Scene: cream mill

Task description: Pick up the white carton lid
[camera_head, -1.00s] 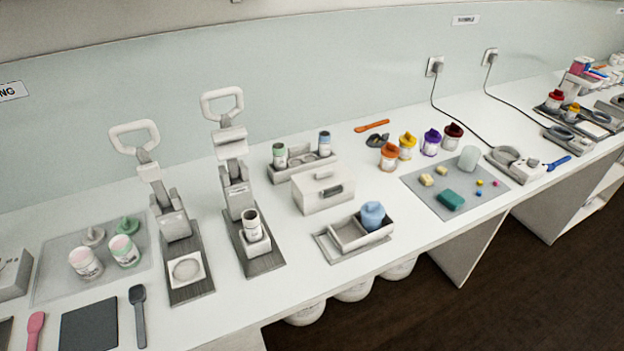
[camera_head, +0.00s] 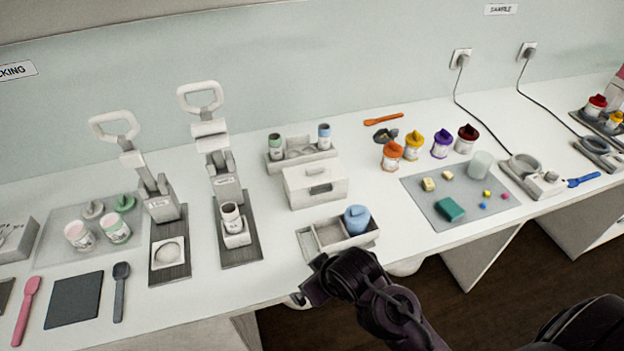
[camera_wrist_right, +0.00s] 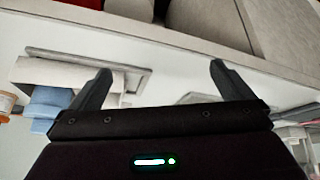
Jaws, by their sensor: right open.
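A small off-white lid with a knob (camera_head: 93,209) lies at the back of a pale mat (camera_head: 50,250) at the left of the bench. A green lid (camera_head: 125,203) lies beside it to the right. Two labelled cartons, one pinkish (camera_head: 80,236) and one green-topped (camera_head: 117,229), stand just in front of them. My right gripper (camera_head: 314,284) is at the bench's front edge, far to the right of the off-white lid. In the wrist view its two fingers (camera_wrist_right: 160,84) are spread with nothing between them. The lid does not show clearly there. My left gripper is out of view.
Two lever presses (camera_head: 160,205) stand between the mat and my right arm. A shallow tray with a blue jar (camera_head: 357,219) sits just behind my gripper. A dark square pad (camera_head: 74,300) and spatulas lie at the front left. A white box (camera_head: 316,186) stands further back.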

